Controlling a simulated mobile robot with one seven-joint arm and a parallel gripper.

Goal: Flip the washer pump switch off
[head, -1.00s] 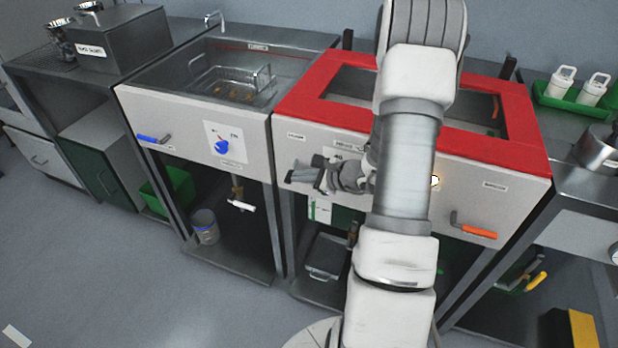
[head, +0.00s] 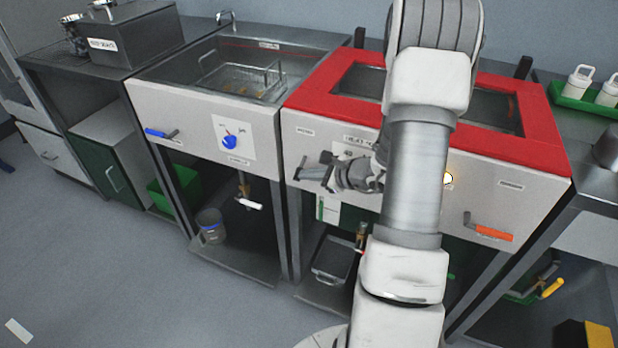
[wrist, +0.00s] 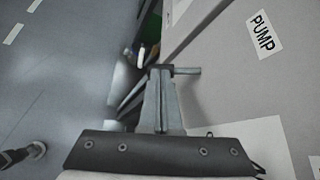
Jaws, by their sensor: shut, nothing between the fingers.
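The red-topped washer housing (head: 540,140) has a pale front panel. A label reading PUMP (wrist: 262,35) shows on a pale panel in the wrist view. A grey lever (wrist: 186,70) sticks out from that panel, just beyond my fingertips. Its arm seems to run left and down behind the fingers. My gripper (wrist: 160,75) is shut and empty, its tips at or very near the lever; I cannot tell whether they touch. In the head view my gripper (head: 322,172) is in front of the panel's left part, with grey lever parts beside it. My arm hides the panel's middle.
An orange-handled lever (head: 490,232) is at the panel's right and a lit lamp (head: 447,178) beside my arm. The left sink unit has a blue lever (head: 160,134) and blue knob (head: 230,142). A tray (head: 335,262) sits below.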

